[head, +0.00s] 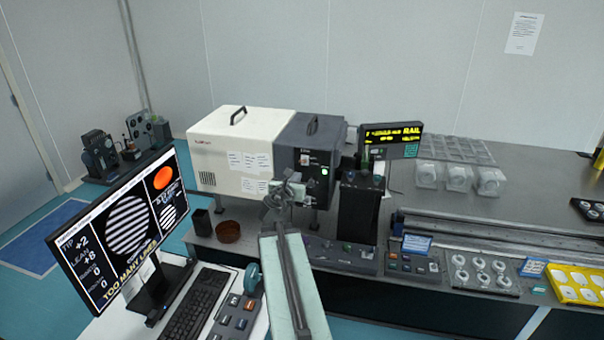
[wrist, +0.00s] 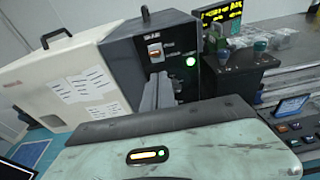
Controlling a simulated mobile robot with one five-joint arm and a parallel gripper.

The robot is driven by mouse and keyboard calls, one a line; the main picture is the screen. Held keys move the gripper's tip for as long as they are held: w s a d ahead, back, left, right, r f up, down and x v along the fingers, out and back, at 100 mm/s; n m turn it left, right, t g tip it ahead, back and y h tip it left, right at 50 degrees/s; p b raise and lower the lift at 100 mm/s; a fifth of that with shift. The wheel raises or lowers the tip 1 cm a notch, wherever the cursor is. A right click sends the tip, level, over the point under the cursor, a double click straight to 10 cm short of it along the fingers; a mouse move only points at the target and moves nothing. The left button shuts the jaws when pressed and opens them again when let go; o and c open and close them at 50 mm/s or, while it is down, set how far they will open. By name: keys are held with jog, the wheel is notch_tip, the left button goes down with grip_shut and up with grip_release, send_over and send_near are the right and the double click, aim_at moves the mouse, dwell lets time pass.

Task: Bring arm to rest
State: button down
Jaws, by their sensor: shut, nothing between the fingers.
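My arm reaches forward from the bottom of the head view, its pale green link extended over the near edge of the optical table (head: 455,209). My gripper (head: 287,186) is at its far end, in front of the white and dark grey instrument box (head: 240,150). It is shut and empty. In the wrist view my gripper (wrist: 158,92) points at the dark front panel (wrist: 172,60) with its lit green button. I cannot tell the exact gap between the fingertips and the panel.
A monitor (head: 122,232) with stripe patterns and a keyboard (head: 195,305) stand at the left. A brown bowl (head: 228,232) sits left of my gripper. A black post unit (head: 358,212) and a display reading RAIL (head: 392,137) stand to its right. Trays of optics lie further right.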

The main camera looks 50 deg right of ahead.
jog(key=shift+s+a, duration=0.2)
jog(key=shift+a, duration=0.25)
